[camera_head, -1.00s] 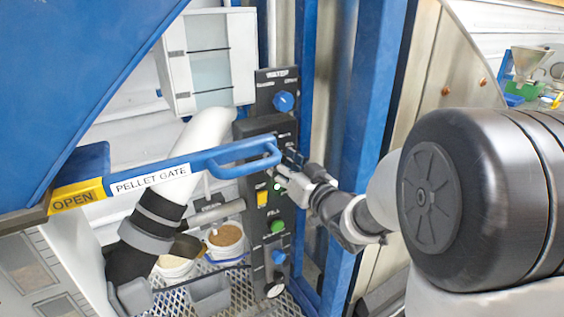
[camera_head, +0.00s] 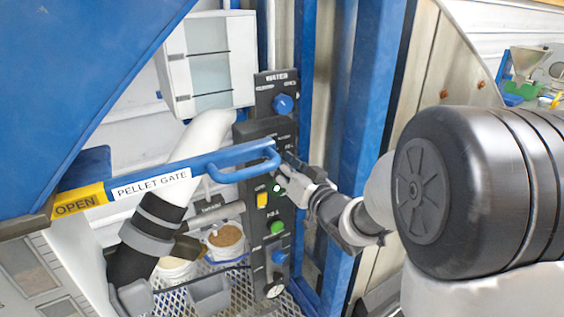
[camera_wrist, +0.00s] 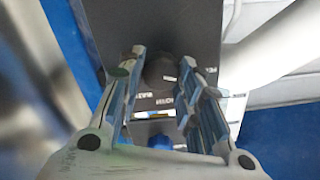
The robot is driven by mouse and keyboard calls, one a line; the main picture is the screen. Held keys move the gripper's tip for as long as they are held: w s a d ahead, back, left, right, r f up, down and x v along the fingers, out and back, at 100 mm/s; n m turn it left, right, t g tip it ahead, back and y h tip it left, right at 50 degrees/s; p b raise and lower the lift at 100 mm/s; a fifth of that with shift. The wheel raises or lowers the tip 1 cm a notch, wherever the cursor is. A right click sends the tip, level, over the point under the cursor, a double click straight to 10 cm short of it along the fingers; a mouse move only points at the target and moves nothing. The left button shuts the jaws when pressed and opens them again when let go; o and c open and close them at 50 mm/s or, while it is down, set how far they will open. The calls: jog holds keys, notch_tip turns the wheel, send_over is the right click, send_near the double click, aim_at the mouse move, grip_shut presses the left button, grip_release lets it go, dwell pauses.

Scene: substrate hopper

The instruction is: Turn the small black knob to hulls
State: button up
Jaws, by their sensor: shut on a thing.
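The small black knob (camera_wrist: 158,70) shows in the wrist view as a dark round shape on the dark control panel (camera_wrist: 185,30). My gripper (camera_wrist: 160,75) has one finger on each side of it and is shut on it. White lettering beside the knob is too blurred to read surely. In the head view my gripper (camera_head: 284,170) is at the right side of the panel (camera_head: 258,127), just right of the blue handle's end. The knob is hidden there by the gripper and handle, so its pointer setting cannot be told.
The blue pellet gate handle (camera_head: 230,155) crosses close to my gripper. A blue water knob (camera_head: 283,103) is above; a yellow switch (camera_head: 262,200), green button (camera_head: 277,227) and lower blue knob (camera_head: 279,257) are below. A blue post (camera_head: 365,110) stands close on the right.

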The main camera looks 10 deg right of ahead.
jog(key=m+p, duration=0.2)
jog(key=m, duration=0.3)
jog(key=shift+d+m+p, duration=0.1)
jog(key=shift+m+p, duration=0.2)
jog(key=shift+p, duration=0.05)
dwell(0.5)
jog(key=o, duration=1.1)
jog(key=shift+c, duration=0.2)
jog(key=v, duration=0.7)
jog(key=shift+s, duration=0.2)
